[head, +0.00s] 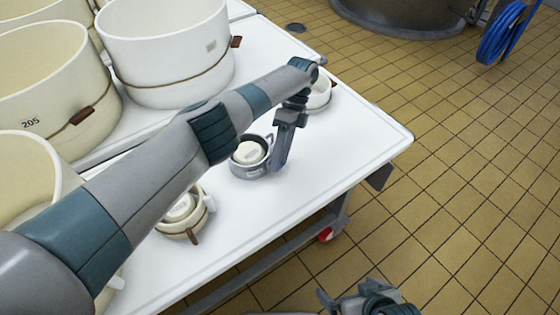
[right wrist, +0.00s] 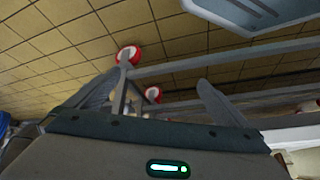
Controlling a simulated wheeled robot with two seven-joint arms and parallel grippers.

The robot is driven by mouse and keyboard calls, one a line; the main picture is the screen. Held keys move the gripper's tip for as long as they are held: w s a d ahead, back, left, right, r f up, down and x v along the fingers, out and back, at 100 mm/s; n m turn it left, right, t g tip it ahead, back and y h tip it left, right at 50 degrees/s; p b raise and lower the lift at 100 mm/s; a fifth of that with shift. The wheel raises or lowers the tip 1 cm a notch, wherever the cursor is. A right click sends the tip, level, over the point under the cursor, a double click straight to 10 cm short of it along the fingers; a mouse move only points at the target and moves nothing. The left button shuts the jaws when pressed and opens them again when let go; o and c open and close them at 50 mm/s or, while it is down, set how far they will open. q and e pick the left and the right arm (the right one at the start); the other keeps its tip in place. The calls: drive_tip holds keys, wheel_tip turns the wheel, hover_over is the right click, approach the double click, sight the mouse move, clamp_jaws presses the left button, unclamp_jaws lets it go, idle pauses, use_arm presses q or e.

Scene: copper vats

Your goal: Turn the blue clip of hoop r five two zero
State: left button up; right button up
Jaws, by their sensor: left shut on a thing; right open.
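A small grey metal hoop (head: 246,172) sits on the white table around a pale round piece (head: 249,152). A bit of blue, perhaps its clip, shows at its right side beside my left fingertips; the clip is mostly hidden and the hoop's label is too small to read. My left gripper (head: 279,165) reaches down from above and is shut on the hoop's right side, where the blue bit is. My right gripper (head: 343,301) is low, in front of the table and away from the hoop. In the right wrist view its fingers are apart and empty.
Large cream tubs (head: 165,55) fill the table's left side. A small cream pot (head: 182,216) stands nearer me, partly behind my left arm, and another (head: 319,97) stands farther back. The table's right part (head: 360,140) is clear. A red caster (head: 326,235) shows below.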

use_arm(q)
drive_tip(key=shift+f+b, duration=0.15)
drive_tip(key=shift+b, duration=0.45)
drive_tip(key=shift+g, duration=0.3)
use_arm(e)
drive_tip(key=shift+w+a+r+t+y, duration=0.15)
drive_tip(key=shift+w+a+t+y, duration=0.25)
drive_tip(key=shift+a, duration=0.3)
drive_tip(key=shift+w+a+r+t+y, duration=0.2)
drive_tip(key=shift+w+a+t, duration=0.25)
drive_tip(key=shift+a, duration=0.2)
use_arm(q)
drive_tip(key=o, duration=1.1)
drive_tip(key=shift+c, duration=0.2)
drive_tip(key=shift+r, duration=0.2)
use_arm(e)
drive_tip(key=shift+s+r, duration=0.1)
